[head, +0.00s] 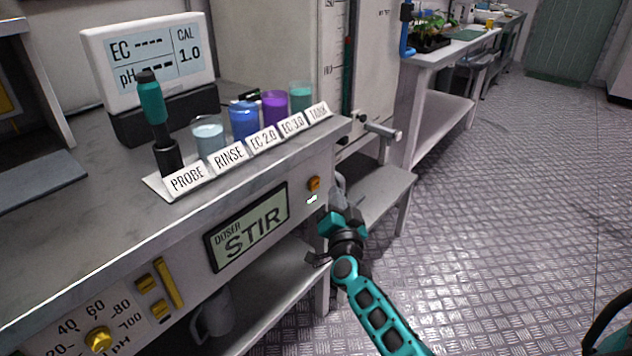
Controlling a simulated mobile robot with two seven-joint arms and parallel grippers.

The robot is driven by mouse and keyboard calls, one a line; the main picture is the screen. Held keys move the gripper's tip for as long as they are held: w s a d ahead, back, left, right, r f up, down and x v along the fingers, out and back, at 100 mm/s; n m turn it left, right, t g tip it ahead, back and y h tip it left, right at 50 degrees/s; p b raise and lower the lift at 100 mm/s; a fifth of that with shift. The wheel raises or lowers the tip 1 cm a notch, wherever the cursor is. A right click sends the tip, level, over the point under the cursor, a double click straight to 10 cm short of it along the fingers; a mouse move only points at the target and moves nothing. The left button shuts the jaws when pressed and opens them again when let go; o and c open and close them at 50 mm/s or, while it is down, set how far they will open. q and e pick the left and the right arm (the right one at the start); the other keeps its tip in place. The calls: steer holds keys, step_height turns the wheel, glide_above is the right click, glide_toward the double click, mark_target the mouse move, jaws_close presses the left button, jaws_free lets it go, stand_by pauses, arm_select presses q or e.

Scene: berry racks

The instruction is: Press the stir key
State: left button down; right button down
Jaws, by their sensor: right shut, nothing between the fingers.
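The doser display (247,228) on the bench front reads "DOSER STIR". An orange key (314,184) sits on the front panel to the right of the display, near the bench corner. No label on this key can be read, so I cannot tell for sure that it is the stir key. My right gripper (337,194) is shut and empty, just right of the orange key in the picture. I cannot tell whether it touches the panel. My left gripper is not in view.
Yellow keys (146,284) and a yellow dial (98,339) are at the panel's lower left. On the bench top stand a meter (152,55), a teal probe (153,103) and several cups behind labels. A low grey shelf (376,197) stands right of the bench. The floor further right is clear.

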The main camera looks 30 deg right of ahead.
steer(key=shift+s+d+p, duration=0.2)
steer(key=shift+s+d, duration=0.1)
steer(key=shift+s, duration=0.35)
steer(key=shift+s+d+p, duration=0.2)
steer(key=shift+s+d, duration=0.05)
steer(key=shift+s, duration=0.35)
